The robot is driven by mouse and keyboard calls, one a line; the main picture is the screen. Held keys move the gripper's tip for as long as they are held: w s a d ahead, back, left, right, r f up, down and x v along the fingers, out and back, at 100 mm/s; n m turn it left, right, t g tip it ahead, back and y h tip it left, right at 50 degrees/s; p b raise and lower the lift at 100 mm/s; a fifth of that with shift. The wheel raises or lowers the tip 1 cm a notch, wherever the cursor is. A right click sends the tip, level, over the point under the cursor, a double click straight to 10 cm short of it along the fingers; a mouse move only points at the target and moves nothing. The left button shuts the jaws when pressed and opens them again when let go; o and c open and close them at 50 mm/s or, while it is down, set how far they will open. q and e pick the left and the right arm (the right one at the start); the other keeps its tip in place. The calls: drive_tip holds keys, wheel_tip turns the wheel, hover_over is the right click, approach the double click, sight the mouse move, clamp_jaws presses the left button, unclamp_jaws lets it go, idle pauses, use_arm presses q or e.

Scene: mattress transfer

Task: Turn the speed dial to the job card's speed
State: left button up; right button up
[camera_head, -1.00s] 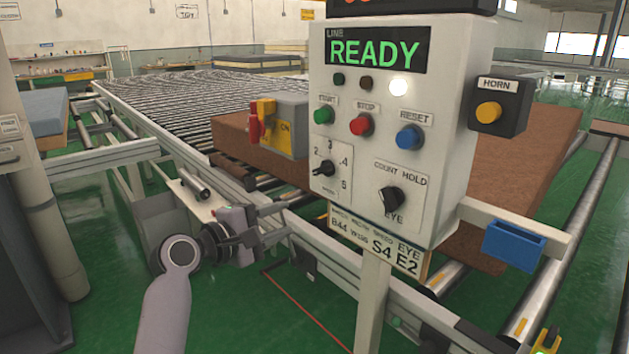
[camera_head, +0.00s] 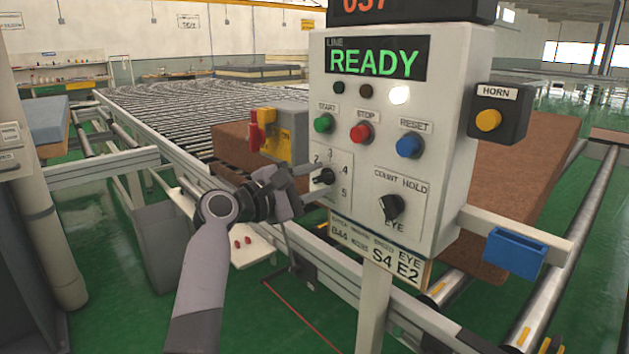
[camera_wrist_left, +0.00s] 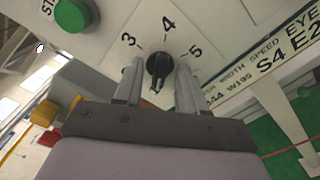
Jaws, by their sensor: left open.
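The speed dial (camera_head: 325,176) is a small black knob on the light grey control panel (camera_head: 445,150), with numbers around it. In the left wrist view, the dial (camera_wrist_left: 159,66) shows near 3, 4 and 5; its narrow end points down, away from the 4. The number at that end is hidden. The job card (camera_head: 375,254) below the panel reads B44, W195, S4, E2; it also shows in the left wrist view (camera_wrist_left: 262,66). My left gripper (camera_head: 308,182) is open, its fingers (camera_wrist_left: 159,86) on either side of the dial; I cannot tell whether they touch it.
START (camera_head: 324,123), STOP (camera_head: 361,133) and RESET (camera_head: 410,145) buttons sit above the dial. The COUNT/HOLD/EYE switch (camera_head: 392,207) is to its right. A red-and-yellow switch box (camera_head: 280,135) stands left of the panel. The display (camera_head: 378,57) reads READY.

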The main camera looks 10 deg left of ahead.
use_arm(q)
drive_tip(key=shift+w+d, duration=0.15)
clamp_jaws()
drive_tip(key=shift+m, duration=0.3)
